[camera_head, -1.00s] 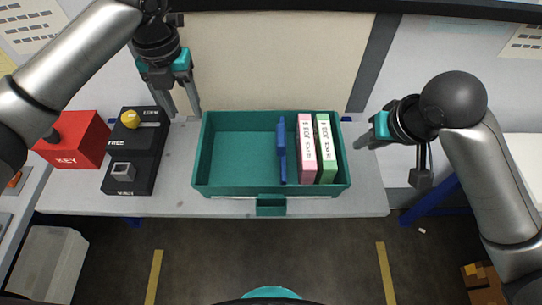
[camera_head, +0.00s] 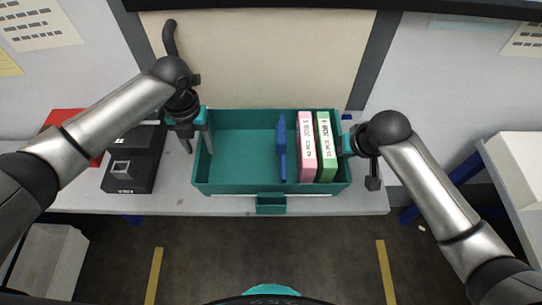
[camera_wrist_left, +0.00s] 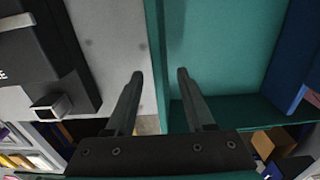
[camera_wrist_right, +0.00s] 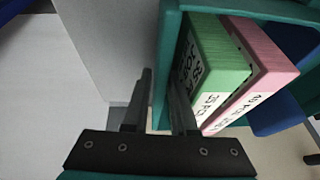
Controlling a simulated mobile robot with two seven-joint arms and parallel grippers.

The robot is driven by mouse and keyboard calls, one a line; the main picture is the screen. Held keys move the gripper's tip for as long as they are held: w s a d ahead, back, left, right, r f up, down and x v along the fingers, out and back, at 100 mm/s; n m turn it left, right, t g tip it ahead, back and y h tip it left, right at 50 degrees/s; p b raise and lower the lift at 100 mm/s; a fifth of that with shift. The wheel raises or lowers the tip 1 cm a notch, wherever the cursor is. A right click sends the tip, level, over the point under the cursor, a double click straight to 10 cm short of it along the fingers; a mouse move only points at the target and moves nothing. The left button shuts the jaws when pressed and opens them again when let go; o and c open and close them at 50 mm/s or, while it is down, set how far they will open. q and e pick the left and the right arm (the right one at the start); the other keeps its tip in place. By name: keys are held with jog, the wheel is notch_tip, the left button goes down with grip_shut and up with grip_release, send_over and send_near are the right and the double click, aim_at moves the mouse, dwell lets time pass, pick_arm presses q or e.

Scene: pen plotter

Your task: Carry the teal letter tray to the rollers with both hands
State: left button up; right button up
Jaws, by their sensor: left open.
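The teal letter tray (camera_head: 240,187) sits level on the grey bench. It holds a blue divider (camera_head: 282,150), a pink box (camera_head: 306,150) and a green box (camera_head: 326,150). My left gripper (camera_head: 199,148) is open at the tray's left wall. In the left wrist view its fingers (camera_wrist_left: 160,76) stand on either side of that wall, with gaps. My right gripper (camera_head: 346,146) is at the tray's right wall. In the right wrist view its fingers (camera_wrist_right: 160,78) straddle the wall beside the green box; whether they press on it is unclear. The rollers are not clearly identifiable.
A black device (camera_head: 130,172) stands on the bench left of the tray, partly behind my left arm. A red box (camera_head: 62,122) is further left. A white surface (camera_head: 520,155) is at the right edge.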

pick_arm(q)
jog(key=shift+f, duration=0.55)
pick_arm(e)
jog(key=shift+w+f, duration=0.2)
jog(key=shift+f, duration=0.35)
pick_arm(q)
jog(key=c, duration=0.4)
pick_arm(e)
grip_shut()
pick_arm(q)
grip_shut()
pick_arm(e)
jog(key=shift+a, duration=0.1)
pick_arm(q)
jog(key=shift+r, duration=0.1)
pick_arm(e)
jog(key=shift+r, duration=0.1)
